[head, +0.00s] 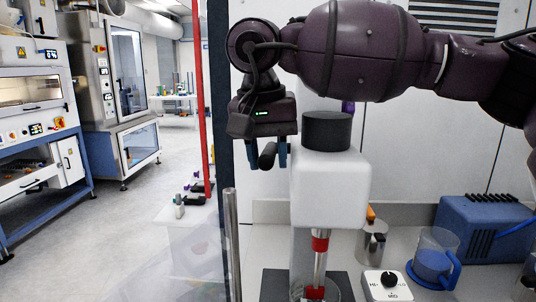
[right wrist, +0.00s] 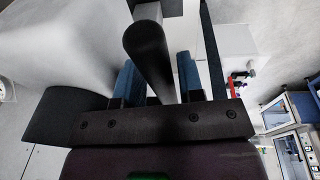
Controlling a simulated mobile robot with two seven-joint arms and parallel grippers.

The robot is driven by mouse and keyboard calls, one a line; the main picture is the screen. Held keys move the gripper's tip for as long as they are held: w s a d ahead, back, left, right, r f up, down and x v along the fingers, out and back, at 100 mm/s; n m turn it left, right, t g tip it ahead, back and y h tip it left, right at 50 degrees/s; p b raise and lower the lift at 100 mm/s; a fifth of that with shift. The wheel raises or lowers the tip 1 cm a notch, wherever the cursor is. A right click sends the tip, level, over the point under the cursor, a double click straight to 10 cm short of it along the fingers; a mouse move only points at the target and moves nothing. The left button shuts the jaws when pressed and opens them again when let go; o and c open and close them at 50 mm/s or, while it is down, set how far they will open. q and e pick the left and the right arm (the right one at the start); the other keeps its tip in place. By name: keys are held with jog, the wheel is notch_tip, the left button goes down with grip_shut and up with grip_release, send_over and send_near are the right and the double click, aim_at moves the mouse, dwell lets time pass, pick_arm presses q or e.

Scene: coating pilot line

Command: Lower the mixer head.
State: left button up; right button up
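The mixer head (head: 330,190) is a white block with a black cap (head: 327,131) on top, held up on its stand. A shaft with red bands (head: 320,243) hangs below it into a clear vessel cut by the lower edge. A black lever handle (head: 267,156) sticks out at its left side. My right gripper (head: 268,154) points down over this handle, with one blue finger on each side. In the right wrist view the black handle (right wrist: 152,55) lies between the spread fingers (right wrist: 158,82), not visibly clamped. My left gripper is not in view.
A control box with a knob (head: 387,285), a jug with blue contents (head: 434,258), a metal pot (head: 372,241) and a blue unit (head: 484,228) stand right of the mixer. A metal post (head: 232,245) and a red pole (head: 202,100) stand to the left.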

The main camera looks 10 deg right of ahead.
notch_tip(320, 180, up, 11)
jog(key=s+a, duration=0.1)
jog(key=shift+f, duration=0.15)
jog(key=shift+s+a, duration=0.1)
